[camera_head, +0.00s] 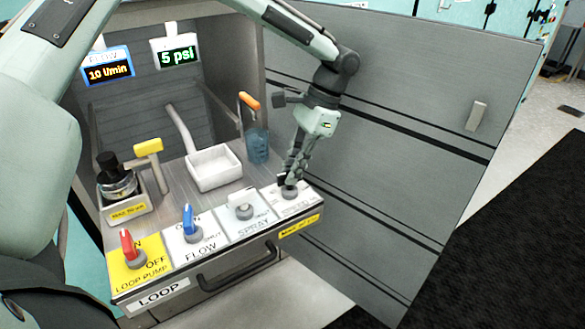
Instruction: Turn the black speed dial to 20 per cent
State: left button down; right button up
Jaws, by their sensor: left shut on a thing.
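The black speed dial (289,192) sits on the white panel at the right end of the sloped control strip. My left gripper (292,178) points down onto it, with its fingers shut on the dial. The fingers cover most of the dial, so its pointer cannot be read. The printing on its panel is partly hidden and too small to read. My right gripper is not in view.
Left of the dial are a spray knob (243,210), a blue flow lever (188,219) and a red loop pump lever (127,243). Behind stand a white basin (213,168), a blue beaker (257,146) and a jar (117,180). A grey panel (390,150) rises close right.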

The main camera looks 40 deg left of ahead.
pick_arm(q)
jog(key=shift+n+h, duration=0.3)
jog(key=shift+n, duration=0.9)
jog(key=c, duration=1.5)
grip_release()
jog(key=shift+c, duration=0.2)
notch_tip(320, 180, up, 10)
